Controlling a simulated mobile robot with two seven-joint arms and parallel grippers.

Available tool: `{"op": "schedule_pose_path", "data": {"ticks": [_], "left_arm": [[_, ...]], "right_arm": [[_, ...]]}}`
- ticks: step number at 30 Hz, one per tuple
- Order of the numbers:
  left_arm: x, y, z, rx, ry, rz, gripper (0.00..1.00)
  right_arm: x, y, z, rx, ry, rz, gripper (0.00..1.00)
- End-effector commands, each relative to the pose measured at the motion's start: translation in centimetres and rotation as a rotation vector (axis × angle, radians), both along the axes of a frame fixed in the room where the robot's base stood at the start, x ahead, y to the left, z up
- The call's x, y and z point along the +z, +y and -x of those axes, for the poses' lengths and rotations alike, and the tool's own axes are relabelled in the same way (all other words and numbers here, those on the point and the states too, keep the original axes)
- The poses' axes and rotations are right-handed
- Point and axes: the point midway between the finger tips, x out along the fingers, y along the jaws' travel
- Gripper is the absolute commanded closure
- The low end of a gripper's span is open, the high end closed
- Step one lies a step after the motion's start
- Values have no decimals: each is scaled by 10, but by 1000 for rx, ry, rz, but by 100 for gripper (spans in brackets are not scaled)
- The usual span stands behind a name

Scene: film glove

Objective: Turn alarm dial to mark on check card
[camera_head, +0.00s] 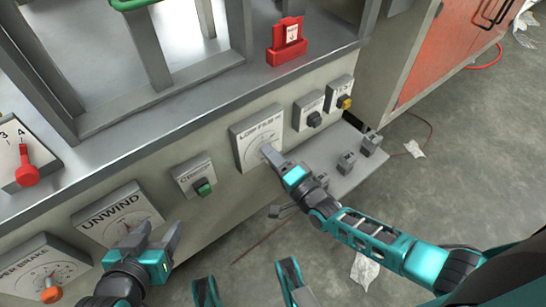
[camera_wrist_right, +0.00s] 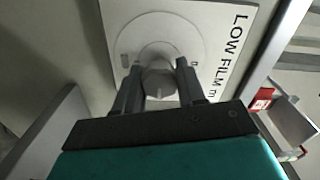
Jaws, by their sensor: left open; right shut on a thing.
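The alarm dial panel (camera_head: 246,134) marked LOW FILM is on the machine's front face. In the right wrist view its round plate (camera_wrist_right: 205,35) surrounds a pale knob (camera_wrist_right: 158,80). My right gripper (camera_head: 270,152) is shut on this knob, with one finger on each side; in the right wrist view its fingers (camera_wrist_right: 160,88) point at the panel. The dial's pointer and marks are too small or covered to read. A card in a red holder (camera_head: 287,54), likely the check card, stands on the ledge above. My left gripper (camera_head: 157,234) is open and empty near the UNWIND gauge.
The UNWIND gauge (camera_head: 112,208), a brake dial with an orange knob (camera_head: 52,293), a green switch (camera_head: 203,187) and black and yellow knobs (camera_head: 344,103) share the panel. A low shelf (camera_head: 347,172) with small grey blocks juts out below. An orange cabinet (camera_head: 445,50) stands at right.

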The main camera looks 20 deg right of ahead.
Motion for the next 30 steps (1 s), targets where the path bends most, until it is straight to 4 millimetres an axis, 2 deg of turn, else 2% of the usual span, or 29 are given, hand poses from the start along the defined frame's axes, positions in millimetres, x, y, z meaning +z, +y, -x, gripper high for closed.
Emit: {"op": "schedule_pose_path", "data": {"ticks": [4, 5, 12, 22, 26, 30], "left_arm": [[0, 0, 0, 0, -1, 0, 43], [0, 0, 0, 0, -1, 0, 43], [1, 0, 0, 1, -2, 1, 43], [3, 0, 0, 2, -2, 1, 43], [10, 1, -1, 4, -7, 1, 43], [16, 2, -1, 9, -14, 0, 43]], "right_arm": [[4, -1, -4, -3, -9, -2, 91], [4, -1, -4, -3, -9, -1, 58], [2, -1, -2, -2, -5, 0, 35], [1, -3, 5, -1, -1, 2, 35], [2, -9, 24, 0, 1, 3, 35], [3, -20, 53, -1, 2, 3, 35]]}}
